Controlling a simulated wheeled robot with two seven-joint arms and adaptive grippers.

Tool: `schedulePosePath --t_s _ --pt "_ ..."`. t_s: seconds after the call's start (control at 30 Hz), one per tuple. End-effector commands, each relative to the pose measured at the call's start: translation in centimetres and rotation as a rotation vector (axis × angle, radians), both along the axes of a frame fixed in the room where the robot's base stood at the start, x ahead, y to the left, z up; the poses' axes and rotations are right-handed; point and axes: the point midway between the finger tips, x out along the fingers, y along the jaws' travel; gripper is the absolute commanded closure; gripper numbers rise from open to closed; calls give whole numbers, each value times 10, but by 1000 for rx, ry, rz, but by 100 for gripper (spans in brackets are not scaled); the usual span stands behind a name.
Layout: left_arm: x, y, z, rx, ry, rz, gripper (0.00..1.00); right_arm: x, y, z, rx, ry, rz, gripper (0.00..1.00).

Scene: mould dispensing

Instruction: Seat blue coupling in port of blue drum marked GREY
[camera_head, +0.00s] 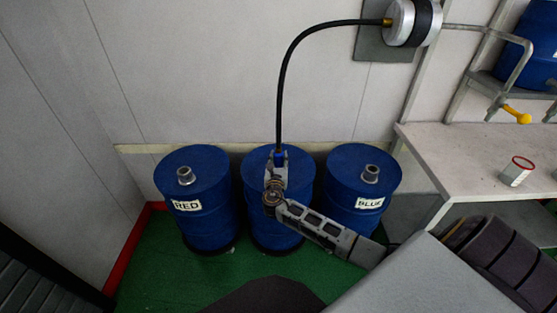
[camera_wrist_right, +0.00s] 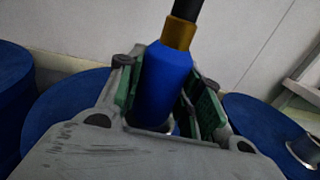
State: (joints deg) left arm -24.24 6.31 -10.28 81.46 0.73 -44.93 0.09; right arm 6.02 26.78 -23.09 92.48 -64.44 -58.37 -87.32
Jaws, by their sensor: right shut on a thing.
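The blue coupling (camera_head: 279,156) hangs on the end of a black hose (camera_head: 284,80), over the top of the middle blue drum (camera_head: 258,165). My right gripper (camera_head: 278,168) is shut on it. In the right wrist view the coupling (camera_wrist_right: 163,88) stands nearly upright between the green pads of my right gripper (camera_wrist_right: 165,100), below a brass collar (camera_wrist_right: 179,35). A small bit of bright metal shows at its lower end. The middle drum's label and port are hidden by my gripper, so I cannot tell whether the coupling is in the port. My left gripper is not in view.
A drum marked RED (camera_head: 207,222) stands left and one marked BLUE (camera_head: 345,222) right, each with a metal port on top. The hose runs to a wall reel (camera_head: 401,22). A bench (camera_head: 450,150) with a small can (camera_head: 516,172) stands at the right.

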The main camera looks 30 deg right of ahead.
Motion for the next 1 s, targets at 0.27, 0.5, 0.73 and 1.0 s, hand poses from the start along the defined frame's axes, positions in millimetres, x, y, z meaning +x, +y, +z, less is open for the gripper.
schedulePosePath --t_s 0.27,0.5,0.73,1.0 --pt "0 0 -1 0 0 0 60 0 0 -5 -1 -1 0 95" --pt "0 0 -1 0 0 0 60 0 0 -7 0 -1 0 95" --pt "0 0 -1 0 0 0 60 0 0 -7 0 -1 0 95" --pt "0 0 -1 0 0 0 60 0 0 -7 0 -1 0 44"
